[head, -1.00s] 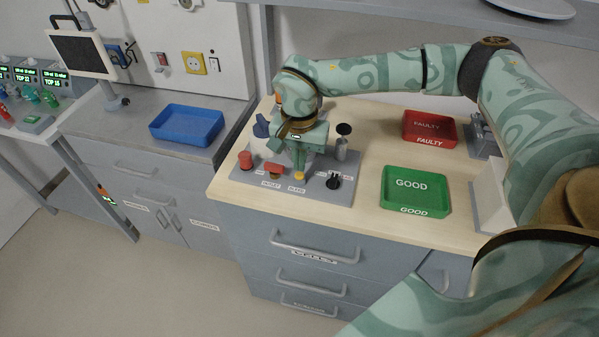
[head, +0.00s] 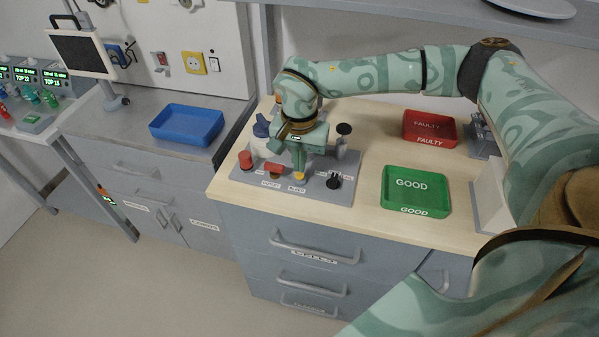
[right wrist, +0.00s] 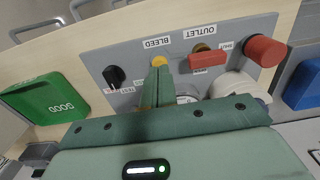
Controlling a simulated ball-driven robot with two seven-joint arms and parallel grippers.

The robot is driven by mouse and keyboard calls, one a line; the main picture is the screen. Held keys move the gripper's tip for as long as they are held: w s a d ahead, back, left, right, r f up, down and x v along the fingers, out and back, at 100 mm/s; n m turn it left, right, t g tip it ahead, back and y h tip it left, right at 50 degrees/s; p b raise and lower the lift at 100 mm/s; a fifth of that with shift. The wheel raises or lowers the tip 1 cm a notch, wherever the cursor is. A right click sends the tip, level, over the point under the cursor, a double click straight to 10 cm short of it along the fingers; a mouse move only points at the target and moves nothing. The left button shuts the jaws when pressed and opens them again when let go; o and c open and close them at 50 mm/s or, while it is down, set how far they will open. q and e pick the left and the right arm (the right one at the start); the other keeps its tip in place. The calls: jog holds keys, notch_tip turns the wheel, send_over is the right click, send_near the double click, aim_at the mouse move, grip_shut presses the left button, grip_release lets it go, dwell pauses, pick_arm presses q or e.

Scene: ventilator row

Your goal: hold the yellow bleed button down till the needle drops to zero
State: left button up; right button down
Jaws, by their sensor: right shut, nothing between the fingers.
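The yellow bleed button (head: 300,177) sits at the front of a grey panel (head: 318,195), behind the BLEED label. It also shows in the right wrist view (right wrist: 158,61). My right gripper (head: 299,169) points down at the button with its fingers shut and empty. Its fingertips (right wrist: 156,76) are right at the button; I cannot tell whether they touch or press it. A white dial face (right wrist: 187,99) shows partly beside the fingers in the right wrist view; its needle cannot be read. My left gripper is not in view.
On the panel, a red outlet handle (right wrist: 207,62) and a red knob (right wrist: 264,51) stand to one side of the button, a black knob (right wrist: 113,76) to the other. Green GOOD (head: 416,211) and red FAULTY (head: 430,142) trays lie right of the panel, with bare bench between.

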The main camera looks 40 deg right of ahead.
jog(key=shift+f, duration=0.85)
dwell(1.1)
notch_tip(320, 180, up, 6)
jog(key=p, duration=0.6)
jog(key=shift+r, duration=0.15)
